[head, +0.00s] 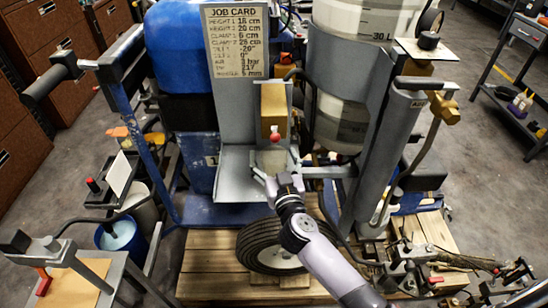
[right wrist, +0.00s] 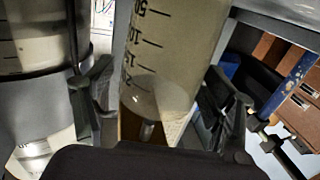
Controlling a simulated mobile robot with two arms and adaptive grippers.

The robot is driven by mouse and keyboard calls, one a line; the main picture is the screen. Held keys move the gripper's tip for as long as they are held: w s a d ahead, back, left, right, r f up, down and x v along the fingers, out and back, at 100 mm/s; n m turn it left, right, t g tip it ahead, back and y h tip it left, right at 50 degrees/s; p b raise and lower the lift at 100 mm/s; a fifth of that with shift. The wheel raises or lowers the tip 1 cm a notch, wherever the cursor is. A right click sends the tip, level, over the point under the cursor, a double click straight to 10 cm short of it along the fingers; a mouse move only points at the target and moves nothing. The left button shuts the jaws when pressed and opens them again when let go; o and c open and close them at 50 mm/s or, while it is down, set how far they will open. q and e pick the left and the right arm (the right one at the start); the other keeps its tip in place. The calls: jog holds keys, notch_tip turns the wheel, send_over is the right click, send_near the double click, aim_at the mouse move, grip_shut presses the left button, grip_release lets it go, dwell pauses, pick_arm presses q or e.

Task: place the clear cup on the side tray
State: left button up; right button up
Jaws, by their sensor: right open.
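The clear cup (head: 270,158) stands on the grey shelf of the machine, below a brass block with a red knob. In the right wrist view the cup (right wrist: 160,85) shows black graduation marks and a small amount of pale content or background near its base. My right gripper (head: 277,170) is open at the cup, with one finger on each side of it. In the right wrist view small gaps seem to show between fingers and cup. A low tray-like surface with a brown top (head: 78,284) is at lower left; I cannot tell if it is the side tray. My left gripper is out of view.
A large graduated tank (head: 343,115) is close on the right and a blue tank (head: 180,50) on the left. A black tyre (head: 262,248) lies on the wooden pallet below my right arm.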

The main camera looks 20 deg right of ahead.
jog(key=shift+r, duration=0.2)
jog(key=s, duration=1.2)
jog(key=shift+a, duration=0.45)
